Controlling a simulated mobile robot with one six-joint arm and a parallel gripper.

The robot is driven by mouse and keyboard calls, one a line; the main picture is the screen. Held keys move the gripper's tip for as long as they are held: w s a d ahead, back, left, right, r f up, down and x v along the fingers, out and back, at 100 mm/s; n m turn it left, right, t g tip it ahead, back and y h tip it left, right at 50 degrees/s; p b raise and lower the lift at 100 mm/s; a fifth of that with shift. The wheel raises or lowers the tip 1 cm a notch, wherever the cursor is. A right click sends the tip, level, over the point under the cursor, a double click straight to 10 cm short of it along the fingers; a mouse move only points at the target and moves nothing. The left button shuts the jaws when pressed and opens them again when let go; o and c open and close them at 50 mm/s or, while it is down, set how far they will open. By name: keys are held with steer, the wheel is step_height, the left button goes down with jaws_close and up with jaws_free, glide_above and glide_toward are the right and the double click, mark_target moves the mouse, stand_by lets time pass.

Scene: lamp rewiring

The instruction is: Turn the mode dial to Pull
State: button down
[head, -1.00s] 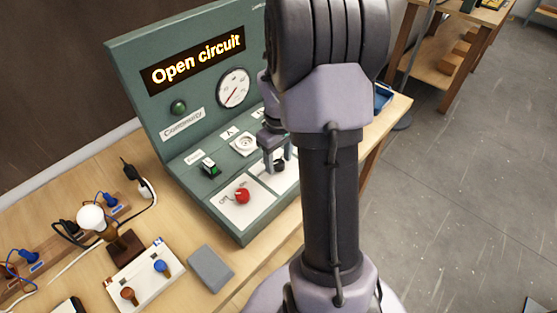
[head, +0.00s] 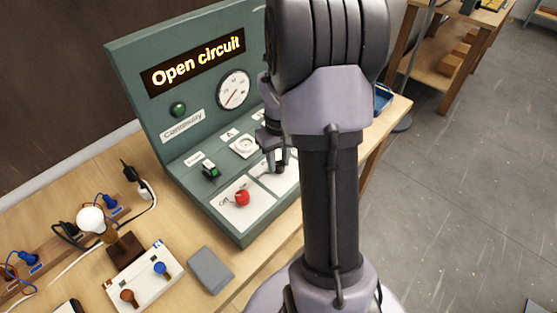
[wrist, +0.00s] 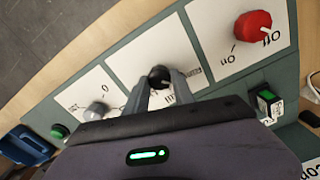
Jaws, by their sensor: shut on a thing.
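The mode dial is a small black knob (wrist: 159,76) on a white plate of the green test panel (head: 140,75). My gripper (wrist: 160,88) is shut on this knob, one finger on each side, in the wrist view. In the head view my gripper (head: 279,166) reaches down to the panel's lower face, partly hidden by my arm. The printing around the dial is partly covered by the fingers, so I cannot read which mode it points to.
A red On/Off knob (wrist: 253,25) is beside the dial plate, and a grey knob (wrist: 97,110) is on the other side. The panel display (head: 195,61) reads "Open circuit". A lamp bulb (head: 91,219), a terminal block (head: 142,276) and a grey block (head: 211,269) are on the bench.

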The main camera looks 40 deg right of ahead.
mark_target(279, 164)
steer(key=m, duration=0.4)
steer(key=shift+m, duration=0.3)
steer(key=m+b, duration=0.1)
steer(key=m, duration=0.3)
steer(key=shift+m, duration=0.4)
steer(key=c, duration=1.1)
jaws_free()
steer(key=shift+o, duration=0.2)
steer(key=shift+r, duration=0.1)
step_height(279, 164, up, 17)
steer(key=p, duration=0.6)
steer(key=shift+r, duration=0.15)
